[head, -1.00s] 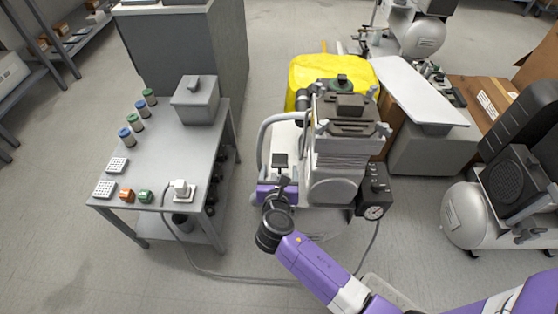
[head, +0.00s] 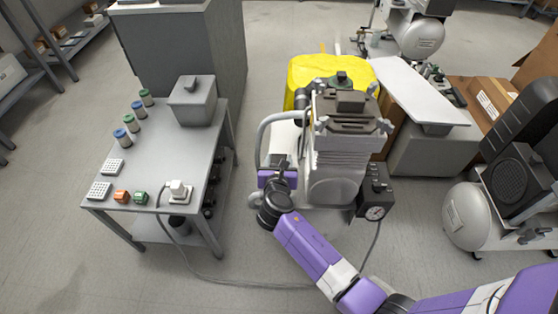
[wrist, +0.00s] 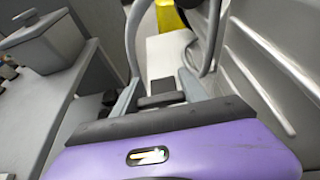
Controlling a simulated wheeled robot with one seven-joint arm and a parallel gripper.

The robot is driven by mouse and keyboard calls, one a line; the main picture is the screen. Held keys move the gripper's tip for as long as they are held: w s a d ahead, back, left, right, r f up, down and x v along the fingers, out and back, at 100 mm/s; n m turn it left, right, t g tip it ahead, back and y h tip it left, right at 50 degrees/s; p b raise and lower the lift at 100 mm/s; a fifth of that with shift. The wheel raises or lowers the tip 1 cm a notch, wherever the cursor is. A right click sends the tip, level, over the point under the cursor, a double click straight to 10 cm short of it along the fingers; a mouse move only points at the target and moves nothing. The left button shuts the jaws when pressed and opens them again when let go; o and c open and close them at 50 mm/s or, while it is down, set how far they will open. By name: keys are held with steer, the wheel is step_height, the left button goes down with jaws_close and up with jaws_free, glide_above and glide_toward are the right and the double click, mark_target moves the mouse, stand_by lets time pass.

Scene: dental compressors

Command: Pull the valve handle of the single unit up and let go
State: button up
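The single unit (head: 335,160) is a compressor with a pale ribbed body and dark top, standing mid-picture in the head view. Its valve handle seems to be the small dark block (wrist: 162,87) seen between my fingers in the wrist view. My gripper (wrist: 160,88), with a purple body, is at the unit's left front side, and in the head view (head: 280,163) it covers most of the handle. Its two grey fingers stand apart, one on each side of the dark block. I see no clear grip on it; contact is hard to tell.
A grey table (head: 165,155) with jars, connectors and a lidded box (head: 193,100) stands to the left. A gauge box (head: 375,193) hangs at the unit's right front. A cable (head: 260,284) runs over the floor. A yellow container (head: 325,68) is behind the unit.

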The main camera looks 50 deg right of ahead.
jaws_close()
steer(key=r+p, duration=0.1)
steer(key=p, duration=0.2)
steer(key=shift+r, duration=0.35)
steer(key=o, duration=0.7)
jaws_free()
steer(key=shift+o, duration=0.2)
steer(key=p+v, duration=0.2)
steer(key=v, duration=0.5)
steer(key=shift+s+a+r, duration=0.2)
steer(key=shift+a, duration=0.1)
